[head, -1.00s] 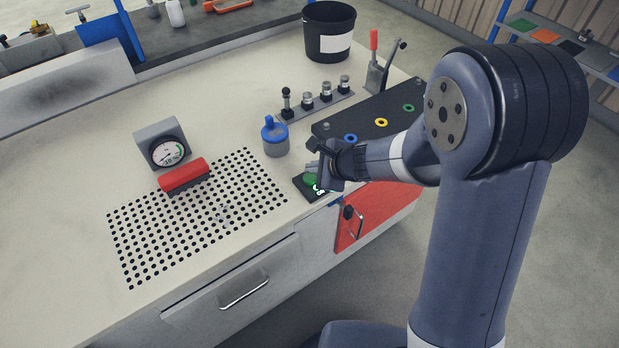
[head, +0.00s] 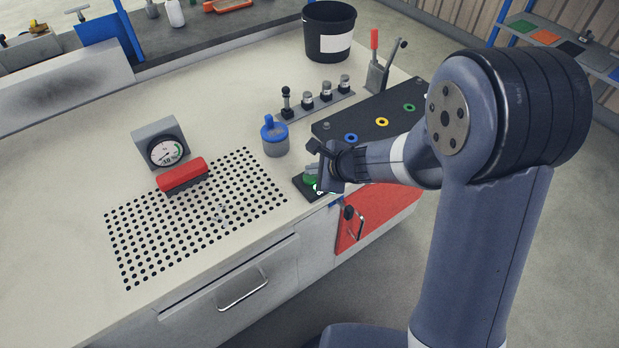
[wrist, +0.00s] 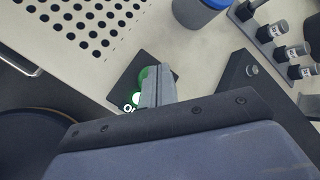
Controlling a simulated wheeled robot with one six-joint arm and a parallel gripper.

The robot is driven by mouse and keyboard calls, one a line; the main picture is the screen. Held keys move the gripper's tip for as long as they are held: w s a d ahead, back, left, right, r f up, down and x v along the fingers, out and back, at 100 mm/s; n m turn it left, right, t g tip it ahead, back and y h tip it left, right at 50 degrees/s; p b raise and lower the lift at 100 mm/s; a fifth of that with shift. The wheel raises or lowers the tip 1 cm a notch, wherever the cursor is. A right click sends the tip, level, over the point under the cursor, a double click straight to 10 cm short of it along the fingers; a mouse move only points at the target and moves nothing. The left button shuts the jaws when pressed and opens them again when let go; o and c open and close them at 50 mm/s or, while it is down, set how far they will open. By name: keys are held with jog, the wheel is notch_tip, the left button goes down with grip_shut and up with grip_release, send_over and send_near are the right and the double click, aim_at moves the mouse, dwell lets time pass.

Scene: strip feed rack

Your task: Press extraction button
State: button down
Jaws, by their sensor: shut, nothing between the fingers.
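The green extraction button (head: 309,181) sits on a small black base near the front edge of the bench, with a lit white marking on the base. In the wrist view the button (wrist: 144,76) shows as a green dome partly hidden behind my fingers. My gripper (head: 321,178) is shut and empty, over or right beside the button. In the wrist view the closed fingertips (wrist: 158,72) overlap the button's right side. I cannot tell whether they touch it.
A blue-lidded pot (head: 275,138) stands behind the button. A black panel with coloured rings (head: 381,122) lies to the right. A perforated plate area (head: 200,215), red roller (head: 182,174) and gauge (head: 162,145) are to the left. A red door (head: 375,215) is below.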

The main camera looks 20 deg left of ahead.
aim_at(313, 179)
jog(key=shift+f+b, duration=0.55)
jog(key=shift+b, duration=0.05)
dwell(0.4)
jog(key=shift+r, duration=0.1)
jog(key=shift+r+p, duration=0.8)
jog(key=shift+r, duration=0.1)
jog(key=shift+r, duration=0.1)
notch_tip(313, 179, up, 6)
jog(key=p, duration=0.4)
jog(key=shift+p, duration=0.4)
